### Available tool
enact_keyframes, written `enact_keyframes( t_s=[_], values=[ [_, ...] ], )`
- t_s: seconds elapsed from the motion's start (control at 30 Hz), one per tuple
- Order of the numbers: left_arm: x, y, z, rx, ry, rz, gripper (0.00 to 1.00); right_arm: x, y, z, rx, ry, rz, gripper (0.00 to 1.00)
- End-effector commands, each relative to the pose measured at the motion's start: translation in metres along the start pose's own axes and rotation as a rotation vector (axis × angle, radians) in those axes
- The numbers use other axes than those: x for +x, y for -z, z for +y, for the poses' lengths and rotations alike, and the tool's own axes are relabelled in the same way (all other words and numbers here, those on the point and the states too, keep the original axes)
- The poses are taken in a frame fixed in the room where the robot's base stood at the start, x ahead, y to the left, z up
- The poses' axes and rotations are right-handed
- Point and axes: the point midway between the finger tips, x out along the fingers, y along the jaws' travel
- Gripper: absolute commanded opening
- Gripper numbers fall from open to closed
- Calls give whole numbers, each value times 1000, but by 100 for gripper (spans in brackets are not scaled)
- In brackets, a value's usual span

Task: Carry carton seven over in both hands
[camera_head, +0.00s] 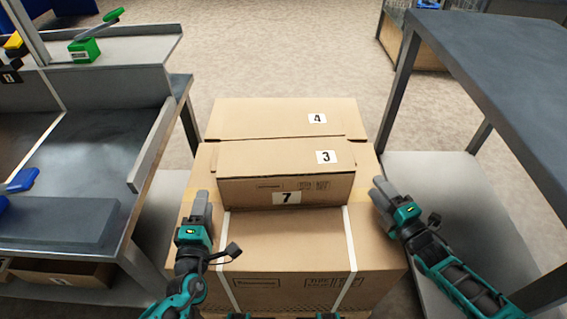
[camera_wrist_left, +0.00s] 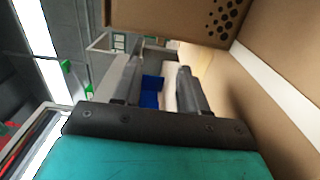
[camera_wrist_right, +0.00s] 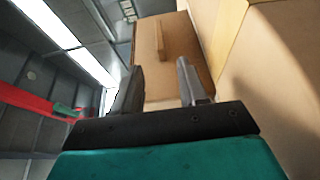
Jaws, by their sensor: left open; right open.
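A small brown carton (camera_head: 286,165) sits on a larger strapped carton (camera_head: 288,255). Its top bears the label 3. A label 7 (camera_head: 287,198) shows low on its front, at the border with the large carton; I cannot tell for sure which carton bears it. A carton labelled 4 (camera_head: 270,118) lies just behind. My left gripper (camera_head: 200,205) is open and empty, left of the small carton with a gap. My right gripper (camera_head: 384,194) is open and empty, right of it, also apart. Both wrist views show empty fingers, left (camera_wrist_left: 152,88) and right (camera_wrist_right: 165,82).
A grey workbench (camera_head: 90,150) stands at the left, with blue parts and a green clamp (camera_head: 85,49) on it. A grey table with a lower shelf (camera_head: 430,185) stands close at the right. Carpet floor is open behind the cartons.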

Motion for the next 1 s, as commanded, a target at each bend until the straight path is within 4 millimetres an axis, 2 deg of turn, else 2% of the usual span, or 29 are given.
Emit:
enact_keyframes(
  t_s=[0.3,0.5,0.7,1.0],
  values=[
    [51,0,2,-1,-3,1,43,51,0,2,0,-3,0,43],
    [78,-1,1,-3,-1,0,43,79,1,1,2,-1,0,43],
    [100,0,2,-1,-2,1,43,101,1,2,0,-1,1,43],
    [116,-1,0,-3,0,0,43,117,1,-1,4,1,-1,43]
  ],
)
